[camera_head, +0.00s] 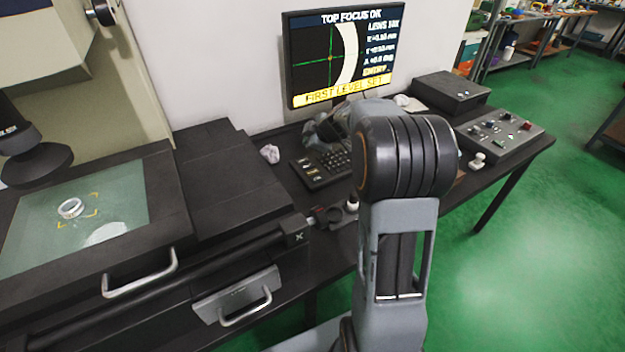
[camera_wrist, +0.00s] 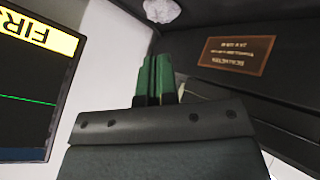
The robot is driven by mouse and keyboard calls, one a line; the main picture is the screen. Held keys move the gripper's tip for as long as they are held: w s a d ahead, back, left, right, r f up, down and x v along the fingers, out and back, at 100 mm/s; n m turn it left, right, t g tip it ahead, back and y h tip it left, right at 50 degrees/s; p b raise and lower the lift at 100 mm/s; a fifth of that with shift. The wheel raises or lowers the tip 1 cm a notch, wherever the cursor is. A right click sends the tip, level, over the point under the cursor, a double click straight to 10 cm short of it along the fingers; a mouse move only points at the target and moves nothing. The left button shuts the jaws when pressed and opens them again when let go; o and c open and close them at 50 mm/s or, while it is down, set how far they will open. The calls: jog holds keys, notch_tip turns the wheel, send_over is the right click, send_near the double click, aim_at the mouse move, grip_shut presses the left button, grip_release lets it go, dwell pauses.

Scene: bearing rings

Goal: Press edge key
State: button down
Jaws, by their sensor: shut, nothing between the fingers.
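A dark keypad (camera_head: 322,170) lies on the black bench below the monitor in the head view. It has a column of lighter keys at its left and rows of small keys beside it. The key labels are too small to read, so I cannot tell which is the edge key. My gripper (camera_wrist: 156,80) shows in the wrist view with its green fingers shut together and nothing between them. In the head view my wrist is above and behind the keypad, partly covering it, and the fingertips are hard to make out. I cannot see contact with any key.
The monitor (camera_head: 340,97) reads TOP FOCUS OK and FIRST LEVEL SET. A crumpled white wad (camera_head: 269,153) lies left of the keypad. A control box (camera_head: 500,138) stands at right. A metal ring (camera_head: 71,208) sits on the glass stage (camera_head: 120,190) at left.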

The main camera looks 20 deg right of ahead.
jog(key=shift+w+d+f, duration=0.35)
jog(key=shift+d+f, duration=0.05)
jog(key=b, duration=0.3)
send_over(312, 173)
notch_tip(312, 173, down, 7)
jog(key=shift+w+f, duration=0.1)
jog(key=shift+f, duration=0.1)
jog(key=shift+f+b, duration=0.7)
jog(key=shift+b, duration=0.5)
jog(key=shift+f+b, duration=0.75)
jog(key=shift+b, duration=1)
dwell(1.7)
jog(key=shift+r, duration=0.75)
dwell(0.3)
